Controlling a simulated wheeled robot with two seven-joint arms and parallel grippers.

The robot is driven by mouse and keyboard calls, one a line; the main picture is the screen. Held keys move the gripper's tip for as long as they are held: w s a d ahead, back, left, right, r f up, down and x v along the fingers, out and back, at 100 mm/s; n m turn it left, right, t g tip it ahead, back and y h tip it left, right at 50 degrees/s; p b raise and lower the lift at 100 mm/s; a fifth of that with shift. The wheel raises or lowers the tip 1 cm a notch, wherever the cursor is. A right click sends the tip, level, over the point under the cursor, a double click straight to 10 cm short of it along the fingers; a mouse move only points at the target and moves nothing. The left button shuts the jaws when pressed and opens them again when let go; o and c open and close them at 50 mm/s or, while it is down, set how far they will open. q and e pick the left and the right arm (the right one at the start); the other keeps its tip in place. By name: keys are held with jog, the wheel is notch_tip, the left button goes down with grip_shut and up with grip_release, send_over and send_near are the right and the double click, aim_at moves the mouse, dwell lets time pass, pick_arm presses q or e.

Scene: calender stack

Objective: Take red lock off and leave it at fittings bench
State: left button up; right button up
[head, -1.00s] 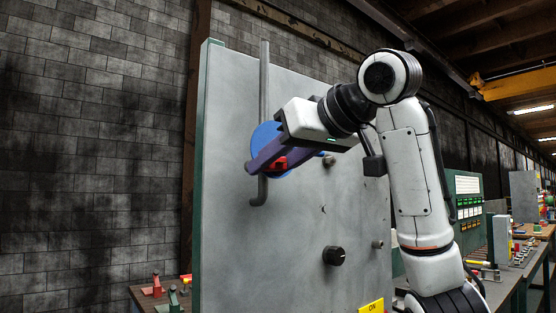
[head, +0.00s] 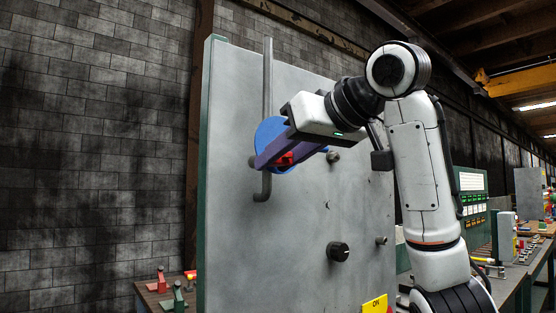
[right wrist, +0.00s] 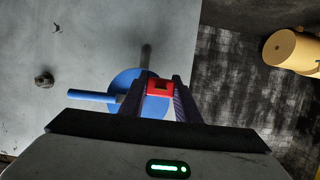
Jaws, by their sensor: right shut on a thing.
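The red lock (head: 285,159) sits in front of a blue disc (head: 268,131) on the upright grey panel. My right gripper (head: 272,158) is shut on the red lock, and its purple fingers partly hide it in the head view. In the right wrist view the red lock (right wrist: 159,87) lies between the two fingertips, in front of the blue disc (right wrist: 124,82). I cannot tell whether the lock is still joined to the disc. A bench (head: 153,297) with red and green fittings shows low behind the panel's left edge. My left gripper is not in view.
The grey panel (head: 300,225) bears a vertical rod (head: 267,80), a black knob (head: 338,251) and several studs. A workbench with control boxes (head: 500,235) runs along the right. In the right wrist view a tan cylinder (right wrist: 290,50) shows at upper right.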

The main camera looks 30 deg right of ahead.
jog(key=shift+s+d+b, duration=0.15)
jog(key=shift+s+b, duration=0.45)
jog(key=shift+s, duration=1.45)
